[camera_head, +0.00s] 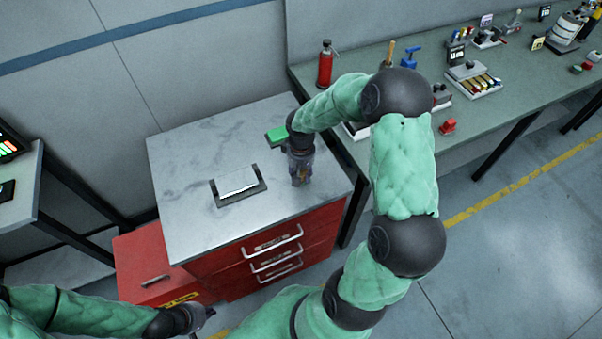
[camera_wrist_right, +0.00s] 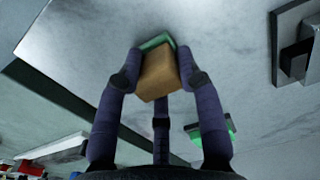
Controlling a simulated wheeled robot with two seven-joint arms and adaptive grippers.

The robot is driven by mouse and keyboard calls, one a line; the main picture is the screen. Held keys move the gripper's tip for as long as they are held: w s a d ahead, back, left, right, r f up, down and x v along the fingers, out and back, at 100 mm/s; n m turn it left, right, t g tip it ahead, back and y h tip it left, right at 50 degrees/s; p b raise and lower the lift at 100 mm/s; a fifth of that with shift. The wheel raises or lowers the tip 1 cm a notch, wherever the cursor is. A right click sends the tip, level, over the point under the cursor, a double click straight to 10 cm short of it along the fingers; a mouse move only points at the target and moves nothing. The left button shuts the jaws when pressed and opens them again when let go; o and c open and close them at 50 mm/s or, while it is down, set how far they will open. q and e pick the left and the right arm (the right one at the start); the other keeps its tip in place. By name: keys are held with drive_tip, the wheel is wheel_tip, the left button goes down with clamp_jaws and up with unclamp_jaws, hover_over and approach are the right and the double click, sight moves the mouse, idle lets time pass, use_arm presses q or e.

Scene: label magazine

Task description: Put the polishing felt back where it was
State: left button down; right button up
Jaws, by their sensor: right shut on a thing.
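My right gripper (camera_wrist_right: 157,68) is shut on a tan block with a green end, which seems to be the polishing felt (camera_wrist_right: 159,76). Its fingers grip the block from both sides, with the green end away from the palm, toward the grey top. Whether the block touches the top cannot be told. In the head view my right gripper (camera_head: 300,178) points down over the cabinet top, right of the dark holder; the block is hidden there. My left gripper (camera_head: 205,312) is low at the bottom left, away from the cabinet; its fingers are not clear.
The grey cabinet top (camera_head: 190,150) has a dark holder with a white stack (camera_head: 238,184) and a green-topped item (camera_head: 276,134) near my right wrist. Red drawers (camera_head: 270,250) are below. A bench (camera_head: 500,80) with a red extinguisher (camera_head: 325,64) stands right. The top's left side is clear.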

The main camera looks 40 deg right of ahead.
sight(301, 173)
drive_tip(key=shift+r, duration=0.1)
drive_tip(key=o, duration=1.1)
drive_tip(key=shift+f, duration=0.2)
drive_tip(key=shift+r, duration=0.1)
drive_tip(key=shift+r, duration=0.15)
wheel_tip(301, 173, up, 12)
drive_tip(key=p, duration=0.2)
